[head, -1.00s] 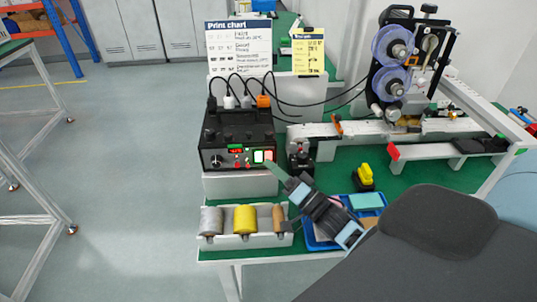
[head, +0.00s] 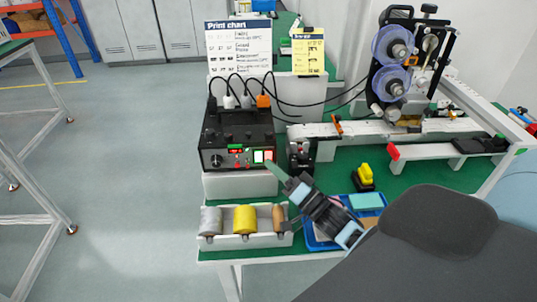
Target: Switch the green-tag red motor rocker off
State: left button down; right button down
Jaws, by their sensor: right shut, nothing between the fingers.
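The black control box (head: 238,140) stands on a white block at the left of the green bench. I cannot make out a separate tag or which way the rocker is tipped. My right gripper (head: 271,167) comes in from the lower right. It is shut and empty, with its green-grey tip just below the red rocker. I cannot tell whether it touches the panel. My left gripper is not in view.
A white tray with several rolls (head: 244,240) sits below the box. A blue tray (head: 366,213) lies under my right arm. A yellow-and-black object (head: 365,176) stands to the right. Black cables (head: 285,103) run behind the box. A spool machine (head: 405,70) stands at the back right.

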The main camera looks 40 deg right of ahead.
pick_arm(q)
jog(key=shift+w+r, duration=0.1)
pick_arm(e)
jog(key=shift+w, duration=0.15)
dwell(0.6)
jog(key=shift+w+d, duration=0.25)
jog(key=shift+w+d+r, duration=0.1)
jog(key=shift+w+d, duration=0.05)
jog(key=shift+w, duration=0.1)
dwell(0.9)
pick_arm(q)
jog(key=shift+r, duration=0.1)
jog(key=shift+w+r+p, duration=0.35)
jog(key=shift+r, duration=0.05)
pick_arm(e)
jog(key=shift+s+a, duration=0.4)
jog(key=shift+s, duration=0.25)
